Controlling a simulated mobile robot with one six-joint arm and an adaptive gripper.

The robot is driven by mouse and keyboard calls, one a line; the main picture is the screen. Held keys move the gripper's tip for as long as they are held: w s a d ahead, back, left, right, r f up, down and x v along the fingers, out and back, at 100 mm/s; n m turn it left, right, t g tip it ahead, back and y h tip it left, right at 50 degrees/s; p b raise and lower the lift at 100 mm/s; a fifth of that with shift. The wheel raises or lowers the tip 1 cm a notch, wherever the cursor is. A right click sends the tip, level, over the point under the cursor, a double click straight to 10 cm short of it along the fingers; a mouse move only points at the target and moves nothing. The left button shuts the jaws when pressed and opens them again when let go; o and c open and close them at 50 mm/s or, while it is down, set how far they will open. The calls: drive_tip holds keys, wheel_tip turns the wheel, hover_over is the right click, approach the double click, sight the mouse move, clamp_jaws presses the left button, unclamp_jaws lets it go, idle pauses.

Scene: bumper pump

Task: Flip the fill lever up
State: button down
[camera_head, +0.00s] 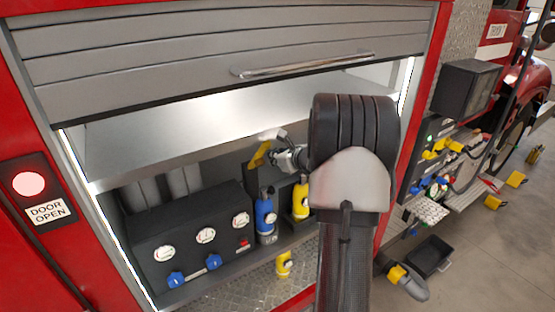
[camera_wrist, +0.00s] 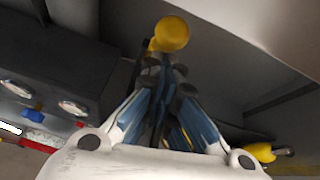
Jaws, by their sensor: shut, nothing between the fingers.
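A lever with a yellow end (camera_head: 260,153) stands inside the truck's open compartment, just left of my gripper in the head view. In the wrist view its round yellow knob (camera_wrist: 172,33) lies straight beyond the fingertips, with a dark stem beside it. My gripper (camera_head: 279,156) is shut and empty, its blue-grey fingers (camera_wrist: 165,72) drawn together close to the knob. I cannot tell whether they touch it. The lever's base is hidden behind the gripper and panel. No label shows to confirm it is the fill lever.
A black gauge panel (camera_head: 195,243) with blue knobs is at the left. A blue canister-like item (camera_head: 265,216) and a yellow one (camera_head: 300,200) stand below my gripper. The half-raised shutter (camera_head: 220,58) and a shelf hang above. Another yellow item (camera_head: 284,264) sits on the tread plate.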

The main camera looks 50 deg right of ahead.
sight(268, 145)
drive_tip(key=shift+w+d+r+p, duration=0.15)
drive_tip(key=shift+w+r+p, duration=0.15)
drive_tip(key=shift+w+r, duration=0.55)
drive_tip(key=shift+w+d+r+p, duration=0.15)
drive_tip(key=shift+w+r+p, duration=0.15)
drive_tip(key=shift+w+r, duration=0.5)
drive_tip(key=shift+f, duration=0.1)
